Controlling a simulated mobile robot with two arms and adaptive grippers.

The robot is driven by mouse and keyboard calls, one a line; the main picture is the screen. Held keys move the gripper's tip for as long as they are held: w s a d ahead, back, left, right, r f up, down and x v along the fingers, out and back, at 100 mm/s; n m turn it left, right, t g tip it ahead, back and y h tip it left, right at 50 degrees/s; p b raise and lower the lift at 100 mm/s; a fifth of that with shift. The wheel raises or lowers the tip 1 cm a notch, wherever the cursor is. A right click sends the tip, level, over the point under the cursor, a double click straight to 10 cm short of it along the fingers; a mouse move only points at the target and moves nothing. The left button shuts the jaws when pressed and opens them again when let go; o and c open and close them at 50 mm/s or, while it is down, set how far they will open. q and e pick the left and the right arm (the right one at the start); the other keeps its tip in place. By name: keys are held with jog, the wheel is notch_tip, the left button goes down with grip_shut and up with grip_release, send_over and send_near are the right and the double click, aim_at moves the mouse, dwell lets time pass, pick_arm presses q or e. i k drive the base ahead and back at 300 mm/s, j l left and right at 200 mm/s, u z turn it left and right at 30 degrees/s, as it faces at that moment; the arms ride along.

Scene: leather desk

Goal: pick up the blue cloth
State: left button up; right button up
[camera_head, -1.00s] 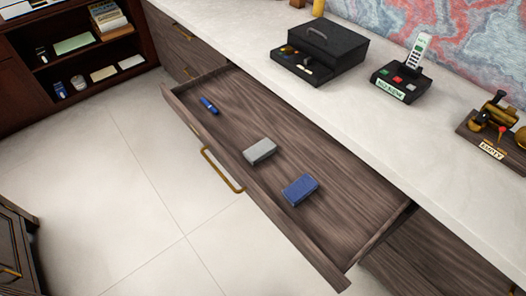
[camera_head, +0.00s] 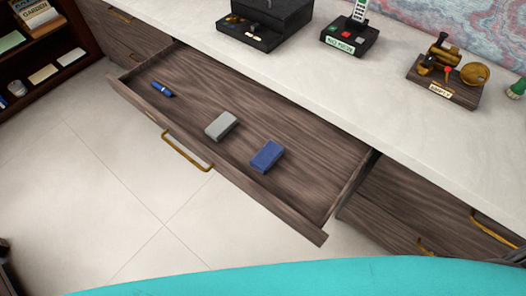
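The blue cloth (camera_head: 267,156), a small folded rectangular block, lies in the open drawer (camera_head: 310,192), toward its right part. A grey folded block (camera_head: 221,125) lies to its left in the same drawer, apart from it. A small blue tube-like item (camera_head: 162,89) lies near the drawer's left end. Neither of my grippers shows in the head view.
The pale countertop (camera_head: 330,85) above holds a black box (camera_head: 262,22), a black stand with a labelled front (camera_head: 345,40) and a wooden stand marked empty (camera_head: 447,80). A dark bookshelf (camera_head: 65,50) stands at the left. A turquoise surface (camera_head: 300,278) fills the bottom edge. Pale floor tiles are clear.

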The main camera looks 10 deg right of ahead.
aim_at(266, 157)
jog(key=z, duration=2.2)
jog(key=u, duration=1.95)
jog(key=l, duration=0.25)
jog(key=i+l, duration=0.15)
jog(key=l+z, duration=0.05)
jog(key=l, duration=0.05)
